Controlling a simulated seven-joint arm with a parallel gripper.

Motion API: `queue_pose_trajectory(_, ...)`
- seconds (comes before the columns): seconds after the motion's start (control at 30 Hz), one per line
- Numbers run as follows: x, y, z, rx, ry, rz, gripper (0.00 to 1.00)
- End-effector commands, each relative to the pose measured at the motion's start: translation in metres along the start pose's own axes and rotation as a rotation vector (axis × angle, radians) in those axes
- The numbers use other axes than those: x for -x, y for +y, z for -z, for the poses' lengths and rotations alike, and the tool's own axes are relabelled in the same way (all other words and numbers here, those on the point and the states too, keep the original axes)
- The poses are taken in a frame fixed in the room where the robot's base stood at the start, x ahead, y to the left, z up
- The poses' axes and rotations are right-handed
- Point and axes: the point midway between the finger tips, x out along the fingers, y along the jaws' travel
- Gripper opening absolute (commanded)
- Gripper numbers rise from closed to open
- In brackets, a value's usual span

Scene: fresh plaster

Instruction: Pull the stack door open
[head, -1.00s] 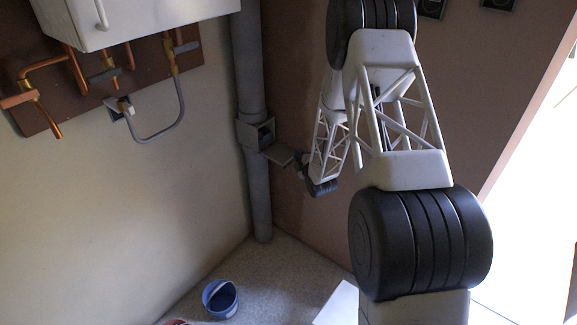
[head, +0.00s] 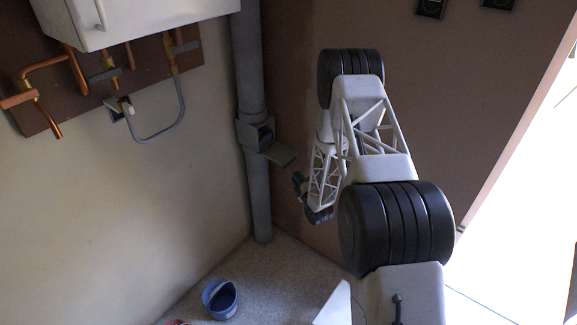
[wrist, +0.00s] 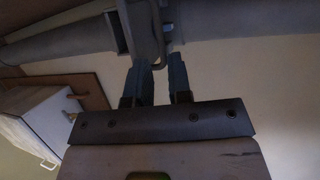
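The grey stack pipe (head: 254,90) runs down the room's corner and carries a small square access box (head: 258,134). Its stack door (head: 279,154) stands swung out to the right, so the box's dark opening shows. My gripper (head: 298,181) is just below and right of the door's outer edge and looks apart from it in the head view. In the wrist view my gripper (wrist: 158,64) shows two dark fingers with a narrow gap and nothing clearly between them. The door (wrist: 146,32) is beyond the fingertips there; that view is dim.
A white boiler (head: 135,20) with copper pipes (head: 75,72) below hangs on the left wall. A grey hose (head: 160,134) loops beneath it. A blue bucket (head: 220,299) stands on the floor. A bright doorway (head: 530,210) is at right. Floor below the pipe is clear.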

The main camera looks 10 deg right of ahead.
Motion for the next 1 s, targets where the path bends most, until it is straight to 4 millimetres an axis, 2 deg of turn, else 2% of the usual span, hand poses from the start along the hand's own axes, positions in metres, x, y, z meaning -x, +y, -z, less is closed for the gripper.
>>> queue_pose_trajectory(0.17, -0.001, 0.0, 0.0, 0.0, 0.0, 0.0, 0.19)
queue_pose_trajectory(0.37, -0.012, 0.0, 0.0, 0.0, 0.0, 0.0, 0.19)
queue_pose_trajectory(0.8, -0.061, 0.0, 0.0, 0.0, 0.0, 0.0, 0.19)
queue_pose_trajectory(1.0, -0.075, 0.0, 0.0, -0.001, 0.0, 0.001, 0.19)
